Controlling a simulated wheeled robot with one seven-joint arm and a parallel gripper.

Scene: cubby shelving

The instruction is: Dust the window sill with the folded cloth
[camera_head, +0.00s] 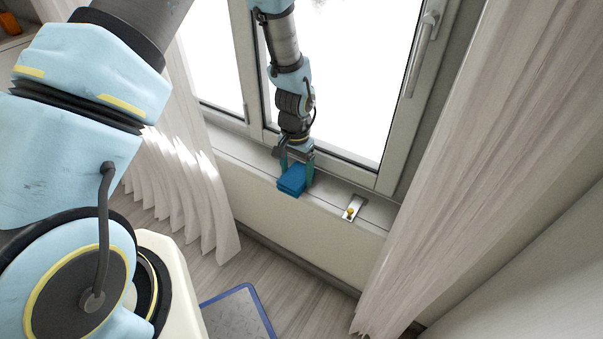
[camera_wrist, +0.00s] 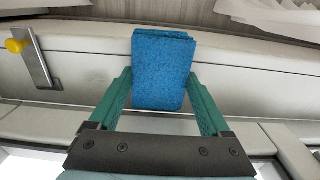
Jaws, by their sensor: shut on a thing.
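The folded cloth (camera_head: 292,181) is a thick blue pad. My gripper (camera_head: 297,172) is shut on it, with a green finger on each side. In the wrist view the cloth (camera_wrist: 161,70) sits between the two fingertips of my gripper (camera_wrist: 160,88). The window sill (camera_head: 335,190) is a pale ledge under the window, and it also shows in the wrist view (camera_wrist: 250,80). The cloth is at the sill near its front edge. I cannot tell for sure whether it touches the surface.
A metal plate with a yellow knob (camera_head: 352,209) lies on the sill to the right of the cloth. Pale curtains hang at the left (camera_head: 185,185) and right (camera_head: 450,150). The window frame (camera_head: 345,172) rises behind the sill. A blue-edged mat (camera_head: 238,312) lies on the floor.

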